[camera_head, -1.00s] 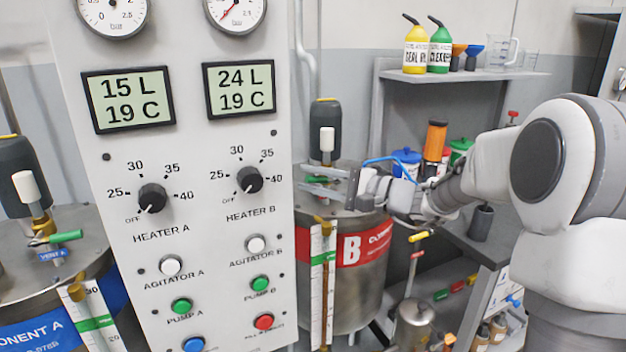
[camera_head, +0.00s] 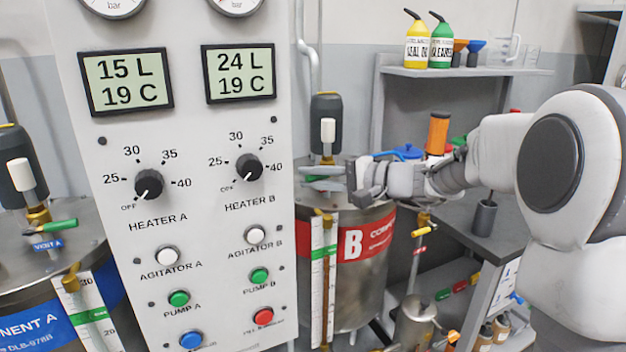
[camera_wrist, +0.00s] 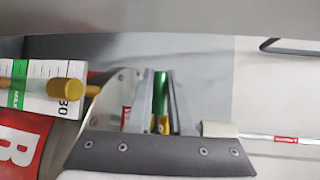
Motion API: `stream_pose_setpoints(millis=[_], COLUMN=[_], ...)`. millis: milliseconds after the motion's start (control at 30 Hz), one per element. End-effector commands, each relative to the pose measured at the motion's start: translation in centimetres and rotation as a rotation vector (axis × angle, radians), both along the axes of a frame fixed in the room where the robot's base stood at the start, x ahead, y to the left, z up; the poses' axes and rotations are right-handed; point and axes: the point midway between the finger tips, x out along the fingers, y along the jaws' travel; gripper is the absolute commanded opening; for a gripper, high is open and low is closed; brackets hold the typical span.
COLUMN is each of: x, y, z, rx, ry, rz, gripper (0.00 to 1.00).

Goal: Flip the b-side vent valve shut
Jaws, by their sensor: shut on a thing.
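The b-side vent valve has a green handle (camera_wrist: 160,92) above a brass body (camera_wrist: 164,124) in the wrist view. My gripper (camera_wrist: 159,74) has its two fingers on either side of that handle and is shut on it. In the head view my gripper (camera_head: 308,178) reaches in from the right over the lid of the component B tank (camera_head: 376,265), below the white cylinder (camera_head: 328,130). There the fingers hide most of the valve, so its handle angle is hard to judge.
The control panel (camera_head: 120,235) stands just left of the B tank. A sight gauge (camera_head: 318,270) runs down the tank's front. Shelves (camera_head: 465,72) and a bench (camera_head: 480,225) stand behind and below my arm. Left of the panel is the A-side vent handle (camera_head: 62,226).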

Motion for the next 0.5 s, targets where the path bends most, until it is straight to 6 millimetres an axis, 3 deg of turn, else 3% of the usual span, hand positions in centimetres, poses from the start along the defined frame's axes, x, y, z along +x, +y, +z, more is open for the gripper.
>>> stream_pose_setpoints(millis=[100, 133, 300, 500], x=[-0.02, -0.02, -0.02, -0.01], y=[-0.03, -0.03, -0.03, -0.03], z=[-0.11, -0.11, -0.09, -0.06], rx=[-0.001, -0.001, 0.000, 0.000], ry=[0.002, 0.002, 0.002, 0.002], rz=[0.000, 0.000, 0.000, 0.000], gripper=[0.00, 0.20, 0.48, 0.48])
